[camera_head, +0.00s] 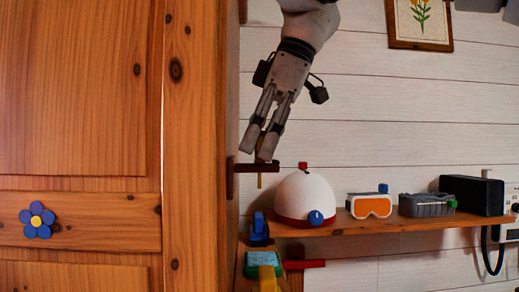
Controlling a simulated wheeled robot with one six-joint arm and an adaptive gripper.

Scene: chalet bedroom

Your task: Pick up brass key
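A thin brass-coloured piece, likely the brass key (259,181), shows just below a dark reddish-brown wooden bar (271,168) that juts from the side of the wooden cabinet. Its upper part is hidden by the bar and my fingers. My gripper (258,154) reaches down from the top, with its fingertips at the bar's upper edge, right above the brass piece. A narrow gap shows between the two fingers. I cannot tell whether they touch or hold the key.
The wooden cabinet (80,85) fills the left. A wooden shelf (375,225) below right holds a white helmet (303,197), orange goggles (369,206), a grey case (426,205) and a black box (471,194). A framed picture (419,24) hangs above. The wall between is clear.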

